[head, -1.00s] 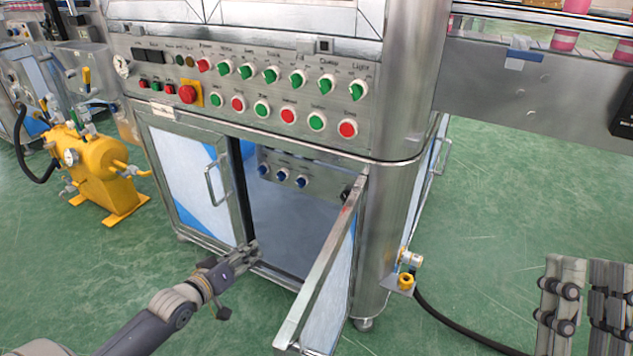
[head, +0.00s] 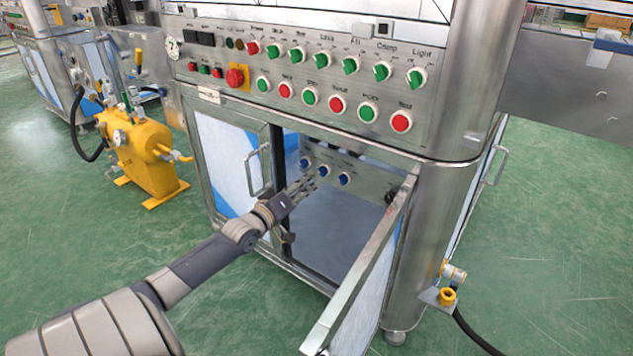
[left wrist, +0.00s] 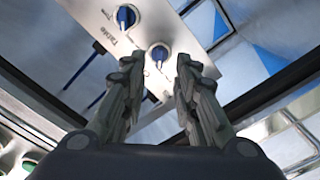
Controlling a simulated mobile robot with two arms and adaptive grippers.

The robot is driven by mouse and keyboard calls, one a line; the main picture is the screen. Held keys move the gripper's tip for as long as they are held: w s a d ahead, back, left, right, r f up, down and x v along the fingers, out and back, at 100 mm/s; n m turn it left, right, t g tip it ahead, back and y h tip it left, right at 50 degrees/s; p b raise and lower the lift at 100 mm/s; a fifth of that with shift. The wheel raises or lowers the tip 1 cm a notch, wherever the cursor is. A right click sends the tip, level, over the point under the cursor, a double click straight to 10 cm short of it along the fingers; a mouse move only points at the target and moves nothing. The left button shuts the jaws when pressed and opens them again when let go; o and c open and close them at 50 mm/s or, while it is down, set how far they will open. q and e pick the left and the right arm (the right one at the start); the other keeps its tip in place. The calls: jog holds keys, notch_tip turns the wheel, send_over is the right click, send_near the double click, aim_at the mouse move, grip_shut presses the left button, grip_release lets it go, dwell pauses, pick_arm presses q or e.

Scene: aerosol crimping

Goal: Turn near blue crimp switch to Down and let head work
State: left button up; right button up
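Several blue-handled switches sit on a small grey panel inside the open cabinet. In the head view I see a left one (head: 305,163), a middle one (head: 323,170) and a right one (head: 345,179). Their labels are too small to read there, so I cannot tell which is the crimp switch. My left gripper (head: 310,182) reaches into the cabinet just below them. In the left wrist view its fingers (left wrist: 160,75) are apart and empty, with one blue switch (left wrist: 159,54) just beyond the gap. Another blue switch (left wrist: 126,17), beside a label like "Table", is farther up. My right gripper is out of view.
The open cabinet door (head: 365,265) stands to the right of my left arm. A closed door with a handle (head: 255,170) is at its left. Above is a panel of green and red controls (head: 310,98). A yellow tank (head: 148,155) stands left on the green floor.

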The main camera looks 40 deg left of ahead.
aim_at(320, 173)
pick_arm(q)
jog(key=shift+w+a+b, duration=0.15)
jog(key=shift+w+b, duration=0.35)
jog(key=shift+w, duration=0.75)
jog(key=shift+w+a+b, duration=0.15)
jog(key=shift+w+b, duration=0.35)
jog(key=shift+w, duration=0.75)
grip_shut()
